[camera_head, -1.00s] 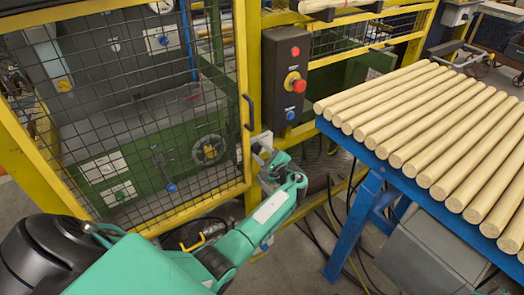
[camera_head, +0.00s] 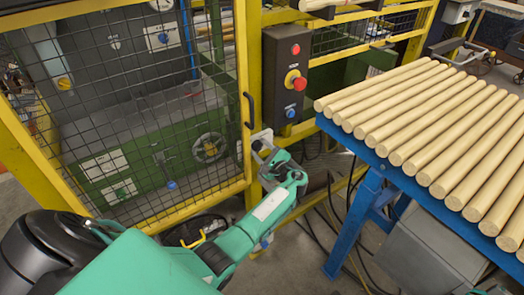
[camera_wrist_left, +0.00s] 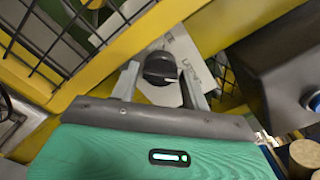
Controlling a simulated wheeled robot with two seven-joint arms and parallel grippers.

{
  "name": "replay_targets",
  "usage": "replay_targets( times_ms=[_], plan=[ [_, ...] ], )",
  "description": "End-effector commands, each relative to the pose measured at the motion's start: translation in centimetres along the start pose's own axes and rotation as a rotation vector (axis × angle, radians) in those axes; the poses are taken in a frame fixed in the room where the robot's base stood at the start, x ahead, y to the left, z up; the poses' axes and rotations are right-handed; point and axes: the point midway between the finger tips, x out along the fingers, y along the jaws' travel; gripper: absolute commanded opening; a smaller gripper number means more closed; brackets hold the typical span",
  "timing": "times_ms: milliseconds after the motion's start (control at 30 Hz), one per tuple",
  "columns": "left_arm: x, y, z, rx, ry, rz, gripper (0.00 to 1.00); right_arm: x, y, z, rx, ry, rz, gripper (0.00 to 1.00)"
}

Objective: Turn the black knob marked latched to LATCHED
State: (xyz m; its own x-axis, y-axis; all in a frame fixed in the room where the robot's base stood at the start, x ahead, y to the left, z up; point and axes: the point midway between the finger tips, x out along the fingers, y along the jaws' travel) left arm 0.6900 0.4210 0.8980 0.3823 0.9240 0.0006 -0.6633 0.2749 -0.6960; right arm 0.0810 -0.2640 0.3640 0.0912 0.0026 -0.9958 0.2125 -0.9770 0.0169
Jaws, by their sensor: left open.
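The black knob (camera_wrist_left: 161,67) sits on a pale plate (camera_wrist_left: 188,48) on the yellow post, seen in the left wrist view. A white mark shows on the knob's lower right side, and part of the plate's lettering is readable beside it. My left gripper (camera_wrist_left: 160,78) is open, with one finger on each side of the knob; I cannot tell whether they touch it. In the head view my left gripper (camera_head: 264,150) is at the plate (camera_head: 261,138) below the black control box, and the knob is hidden there. My right gripper is not in view.
A black control box (camera_head: 286,75) with red and blue buttons is just above the gripper. A mesh door (camera_head: 130,120) with a black handle (camera_head: 249,111) is to the left. A blue table (camera_head: 345,145) with wooden rods is to the right.

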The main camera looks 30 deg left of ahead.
Motion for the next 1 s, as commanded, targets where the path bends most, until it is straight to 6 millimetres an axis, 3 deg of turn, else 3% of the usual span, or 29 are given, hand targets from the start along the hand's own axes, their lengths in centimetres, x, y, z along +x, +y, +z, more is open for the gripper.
replay_targets(
  times_ms=[167,500,700,1000],
  plan=[
    [-1.3,0.2,-0.2,-0.001,0.001,0.0,0.46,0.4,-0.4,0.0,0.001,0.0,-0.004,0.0],
    [-8.7,0.3,-0.3,-0.002,0.003,0.001,0.46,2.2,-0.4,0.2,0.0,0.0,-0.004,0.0],
    [-12.2,0.1,-0.2,0.0,0.002,0.0,0.46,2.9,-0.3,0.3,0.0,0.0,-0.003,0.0],
    [-13.8,0.0,0.0,0.0,0.0,0.001,0.46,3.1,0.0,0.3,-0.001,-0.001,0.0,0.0]
  ],
)
